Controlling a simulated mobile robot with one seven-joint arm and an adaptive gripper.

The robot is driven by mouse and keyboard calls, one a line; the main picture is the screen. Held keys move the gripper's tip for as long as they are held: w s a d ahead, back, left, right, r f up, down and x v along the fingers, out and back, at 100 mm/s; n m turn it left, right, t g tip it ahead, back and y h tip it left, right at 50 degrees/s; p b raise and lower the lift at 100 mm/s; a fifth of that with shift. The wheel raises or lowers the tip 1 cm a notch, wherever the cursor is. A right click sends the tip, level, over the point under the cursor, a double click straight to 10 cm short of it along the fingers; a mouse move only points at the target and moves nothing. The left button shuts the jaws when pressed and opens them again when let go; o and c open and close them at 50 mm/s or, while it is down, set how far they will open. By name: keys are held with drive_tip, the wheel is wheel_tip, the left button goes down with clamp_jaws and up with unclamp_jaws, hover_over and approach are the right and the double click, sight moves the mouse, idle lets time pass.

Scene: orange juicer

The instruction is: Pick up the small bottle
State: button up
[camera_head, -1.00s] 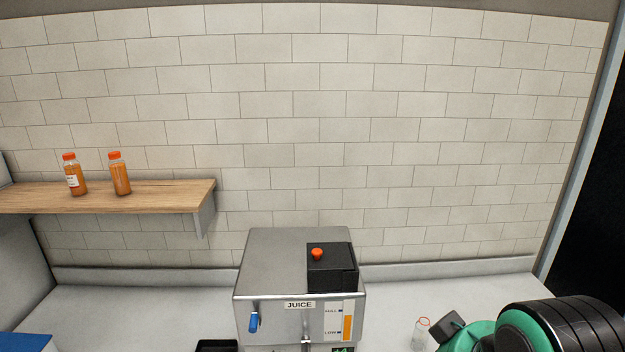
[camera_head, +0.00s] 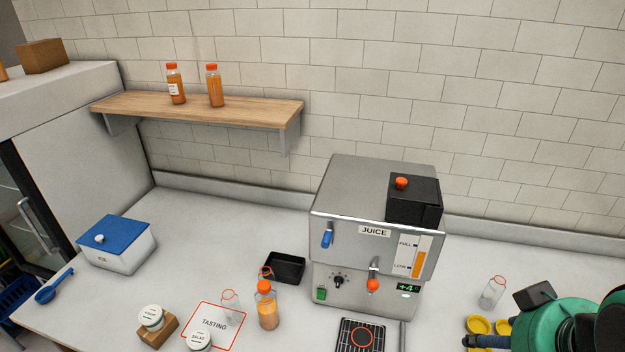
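A small bottle of orange juice with an orange cap (camera_head: 267,306) stands upright on the counter, left of the juicer. Two more capped orange bottles stand on the wooden shelf, a labelled one (camera_head: 175,84) and a plainer one (camera_head: 215,87). Which bottle is the small one is not clear. Clear empty containers with red rims stand beside the counter bottle (camera_head: 230,304) and right of the juicer (camera_head: 492,292). My green and black arm enters at the lower right, far from the counter bottle. A black part (camera_head: 535,296) shows at its end; I cannot make out the fingertips.
The steel juicer (camera_head: 340,205) stands mid-counter, with a black tray (camera_head: 284,268) to its left. The TASTING card (camera_head: 213,322), lidded pots and a blue-lidded ice box (camera_head: 117,243) are further left. Yellow round pieces (camera_head: 478,325) lie beside my arm. The back-left counter is clear.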

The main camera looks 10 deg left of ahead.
wheel_tip(320, 180, up, 6)
drive_tip(key=w+a+r+n+g+y, duration=0.1)
drive_tip(key=w+a+r, duration=0.3)
drive_tip(key=w+a, duration=0.3)
drive_tip(key=w+a+r+g, duration=0.1)
drive_tip(key=w+a+r, duration=0.2)
drive_tip(key=w+a, duration=0.35)
drive_tip(key=w+a+r, duration=0.1)
drive_tip(key=w+a, duration=0.5)
drive_tip(key=a, duration=0.3)
drive_tip(key=n+g+h+p, duration=0.1)
drive_tip(key=n+g, duration=0.1)
drive_tip(key=g, duration=0.2)
hover_over(226, 291)
wheel_tip(226, 291, down, 44)
drive_tip(key=shift+r, duration=0.1)
drive_tip(key=shift+d, duration=0.1)
